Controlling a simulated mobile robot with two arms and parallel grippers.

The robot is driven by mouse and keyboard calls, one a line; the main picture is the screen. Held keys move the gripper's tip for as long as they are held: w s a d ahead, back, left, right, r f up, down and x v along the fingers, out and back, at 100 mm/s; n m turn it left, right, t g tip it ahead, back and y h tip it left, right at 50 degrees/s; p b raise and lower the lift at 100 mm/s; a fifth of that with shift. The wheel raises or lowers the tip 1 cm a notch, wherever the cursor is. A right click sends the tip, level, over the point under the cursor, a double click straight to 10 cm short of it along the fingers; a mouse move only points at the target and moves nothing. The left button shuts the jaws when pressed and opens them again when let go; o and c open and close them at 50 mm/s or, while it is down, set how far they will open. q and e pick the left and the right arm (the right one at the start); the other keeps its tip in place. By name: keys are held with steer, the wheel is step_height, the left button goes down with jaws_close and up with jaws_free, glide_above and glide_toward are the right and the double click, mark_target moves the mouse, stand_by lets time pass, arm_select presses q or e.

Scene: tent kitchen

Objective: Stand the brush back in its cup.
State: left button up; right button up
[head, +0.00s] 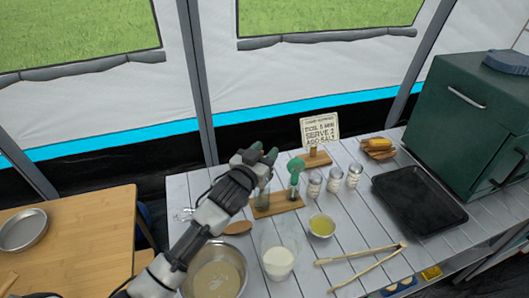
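A brush with a green head (296,165) stands upright, head up, at the right part of a small wooden board (288,206). Its lower end is too small to make out, so I cannot tell what holds it. A clear cup (263,199) stands on the left part of the board, partly behind my arm. My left gripper (263,152) is just above and behind this cup, left of the brush head and apart from it. Its green-tipped fingers look spread, with nothing clearly between them. My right gripper is out of view.
Shakers (335,180) stand right of the board. A small yellow bowl (321,226), a milk glass (279,263), a batter bowl (236,289) and tongs (360,267) are in front. A recipe sign (319,128) stands behind. A black tray (420,199) lies at the right.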

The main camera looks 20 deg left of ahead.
arm_select(q)
steer(key=shift+s, duration=0.1)
steer(key=shift+s+a+f, duration=0.1)
steer(key=shift+s, duration=0.2)
steer(key=b+v, duration=0.1)
steer(key=v, duration=0.9)
steer(key=shift+b, duration=0.3)
